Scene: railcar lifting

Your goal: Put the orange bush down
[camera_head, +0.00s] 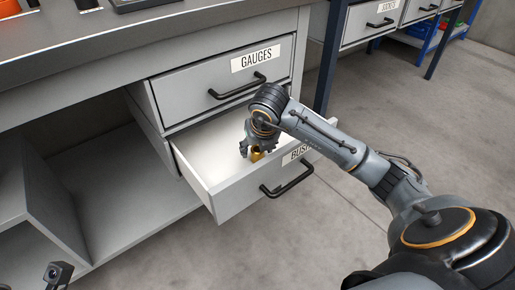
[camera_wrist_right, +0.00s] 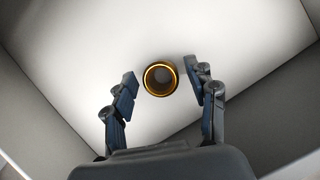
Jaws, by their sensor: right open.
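The orange bush (camera_head: 256,156) is a short, shiny gold-orange ring inside the open lower drawer (camera_head: 232,203), whose label is partly hidden by my arm. In the right wrist view the bush (camera_wrist_right: 161,94) appears end-on as a ring over the white drawer floor (camera_wrist_right: 215,45). My right gripper (camera_head: 257,150) points down into the drawer. In the wrist view its open fingers (camera_wrist_right: 162,83) stand on either side of the bush, with a gap visible on each side. I cannot tell for certain whether the bush touches the floor. My left gripper is not in view.
The shut GAUGES drawer (camera_head: 220,90) is directly above, under the grey worktop (camera_head: 190,35). The drawer walls surround my right gripper. An open shelf (camera_head: 110,190) lies to the left. The concrete floor (camera_head: 400,110) at right is mostly clear.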

